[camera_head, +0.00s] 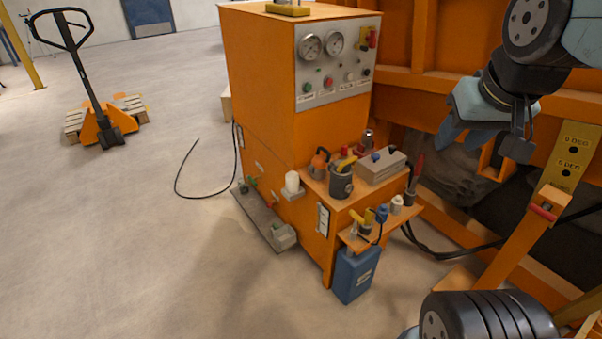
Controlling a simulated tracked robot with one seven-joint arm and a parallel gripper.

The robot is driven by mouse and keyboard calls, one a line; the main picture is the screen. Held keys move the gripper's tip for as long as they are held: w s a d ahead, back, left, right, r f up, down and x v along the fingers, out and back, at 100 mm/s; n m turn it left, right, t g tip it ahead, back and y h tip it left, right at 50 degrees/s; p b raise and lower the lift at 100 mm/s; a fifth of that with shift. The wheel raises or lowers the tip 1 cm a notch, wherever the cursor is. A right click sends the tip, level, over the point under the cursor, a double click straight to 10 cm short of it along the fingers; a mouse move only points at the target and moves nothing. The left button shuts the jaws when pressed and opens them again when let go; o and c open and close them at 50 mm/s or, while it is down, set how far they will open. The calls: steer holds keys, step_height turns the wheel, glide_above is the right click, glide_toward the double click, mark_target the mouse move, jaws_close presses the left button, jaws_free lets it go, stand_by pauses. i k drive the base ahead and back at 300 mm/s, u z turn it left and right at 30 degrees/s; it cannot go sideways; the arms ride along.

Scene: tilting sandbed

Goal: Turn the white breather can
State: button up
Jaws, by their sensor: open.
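A white can (292,182), which looks like the breather can, stands upright on a small grey ledge on the left side of the orange cabinet (262,110). A smaller white cap-like piece (397,203) is on the low front shelf. My gripper (483,138) hangs at the upper right with its fingers spread and nothing visible between them. It is well to the right of the white can and apart from it, in front of the orange frame.
The cabinet's step (359,191) holds a dark pot of tools and a grey box (382,165). A blue canister (355,273) hangs or stands below the front shelf. A grey tray (262,219) lies along the cabinet's left foot.

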mark_target(292, 178)
steer(key=z, duration=0.1)
steer(key=i, duration=1)
steer(key=u, duration=0.1)
